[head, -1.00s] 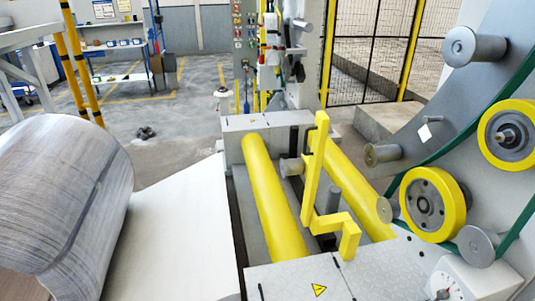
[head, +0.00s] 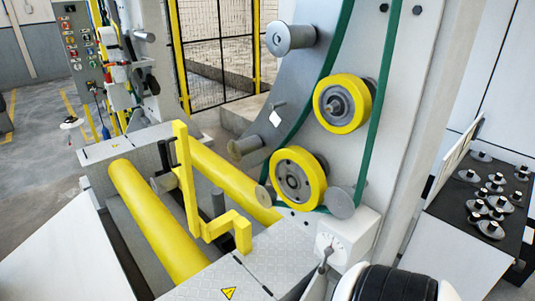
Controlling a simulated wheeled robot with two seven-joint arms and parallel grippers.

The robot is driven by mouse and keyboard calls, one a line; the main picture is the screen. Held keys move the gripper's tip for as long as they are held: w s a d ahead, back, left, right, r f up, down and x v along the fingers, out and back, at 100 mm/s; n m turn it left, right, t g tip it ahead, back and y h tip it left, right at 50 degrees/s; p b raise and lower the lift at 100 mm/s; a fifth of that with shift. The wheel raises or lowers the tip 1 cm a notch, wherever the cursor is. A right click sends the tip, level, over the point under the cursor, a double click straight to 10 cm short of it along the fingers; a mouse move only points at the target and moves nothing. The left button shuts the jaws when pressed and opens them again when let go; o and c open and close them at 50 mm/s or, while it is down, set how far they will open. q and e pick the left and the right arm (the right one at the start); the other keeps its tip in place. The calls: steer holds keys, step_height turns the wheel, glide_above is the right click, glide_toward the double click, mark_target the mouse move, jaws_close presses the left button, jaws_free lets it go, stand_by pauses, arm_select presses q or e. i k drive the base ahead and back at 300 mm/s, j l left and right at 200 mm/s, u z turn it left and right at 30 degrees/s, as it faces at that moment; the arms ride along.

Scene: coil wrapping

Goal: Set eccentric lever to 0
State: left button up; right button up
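A white dial box (head: 345,236) sits low on the grey machine frame, below the yellow wheels. A small grey lever (head: 324,262) stands at its front face and hangs down with a slight tilt. The scale marks on the dial are too small to read, so I cannot tell the lever's setting. The lever's lower end is close to the bottom of the picture. Neither of my grippers shows in the head view.
Two yellow wheels (head: 298,177) and a green belt (head: 372,125) stand above the dial. A yellow cranked bar (head: 188,180) and yellow rollers (head: 150,215) are to the left. A dark table (head: 455,225) with several grey metal parts is at the right.

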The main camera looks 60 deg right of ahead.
mark_target(329, 250)
steer(key=z, duration=2.25)
